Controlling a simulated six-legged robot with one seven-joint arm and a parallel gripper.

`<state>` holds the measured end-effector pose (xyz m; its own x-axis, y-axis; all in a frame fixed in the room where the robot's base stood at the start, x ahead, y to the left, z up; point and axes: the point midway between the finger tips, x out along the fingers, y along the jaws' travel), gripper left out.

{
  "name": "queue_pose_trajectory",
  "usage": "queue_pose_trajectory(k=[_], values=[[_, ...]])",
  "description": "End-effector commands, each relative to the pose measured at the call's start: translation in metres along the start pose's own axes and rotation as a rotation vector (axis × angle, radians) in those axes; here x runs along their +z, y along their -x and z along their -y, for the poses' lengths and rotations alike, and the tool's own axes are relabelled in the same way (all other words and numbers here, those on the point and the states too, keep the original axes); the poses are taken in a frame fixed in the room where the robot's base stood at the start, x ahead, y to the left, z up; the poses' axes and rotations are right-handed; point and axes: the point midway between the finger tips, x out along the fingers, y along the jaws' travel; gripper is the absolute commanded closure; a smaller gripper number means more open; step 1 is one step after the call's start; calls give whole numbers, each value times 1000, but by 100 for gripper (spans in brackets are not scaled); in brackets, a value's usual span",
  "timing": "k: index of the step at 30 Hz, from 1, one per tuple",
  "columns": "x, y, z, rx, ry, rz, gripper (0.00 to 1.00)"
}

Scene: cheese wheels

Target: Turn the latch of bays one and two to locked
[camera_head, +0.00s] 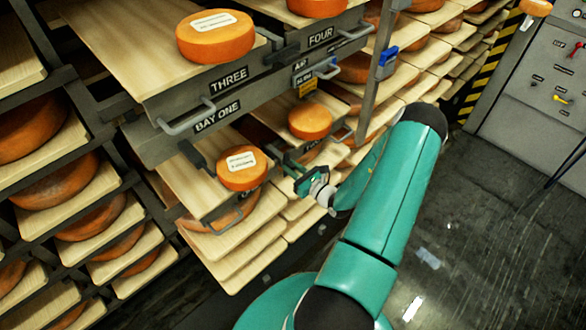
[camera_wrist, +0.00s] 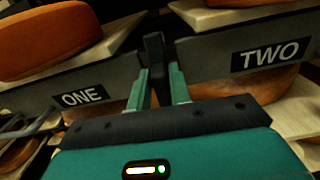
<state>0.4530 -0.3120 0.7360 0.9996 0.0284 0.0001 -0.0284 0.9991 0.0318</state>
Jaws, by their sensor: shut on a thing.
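In the wrist view, a black latch handle (camera_wrist: 154,52) stands roughly upright between the drawer fronts marked ONE (camera_wrist: 83,98) and TWO (camera_wrist: 265,57). My gripper (camera_wrist: 158,82) has its two green fingers on either side of this handle and is shut on it. In the head view, my gripper (camera_head: 292,172) reaches in from the right, at the front of the lower shelves, beside a labelled cheese wheel (camera_head: 242,168). A similar dark bar (camera_head: 192,155) shows at that shelf's left side.
Above are shelf fronts marked THREE (camera_head: 229,79) and FOUR (camera_head: 320,37), with a BAY ONE plate (camera_head: 217,116) and protruding grey handles. Another cheese wheel (camera_head: 310,121) sits behind my gripper.

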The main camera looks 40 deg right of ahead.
Motion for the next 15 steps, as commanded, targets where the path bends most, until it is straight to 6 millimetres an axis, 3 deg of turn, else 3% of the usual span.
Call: queue_pose_trajectory(k=[15], values=[[-1,0,5,-1,-352,0,100]])
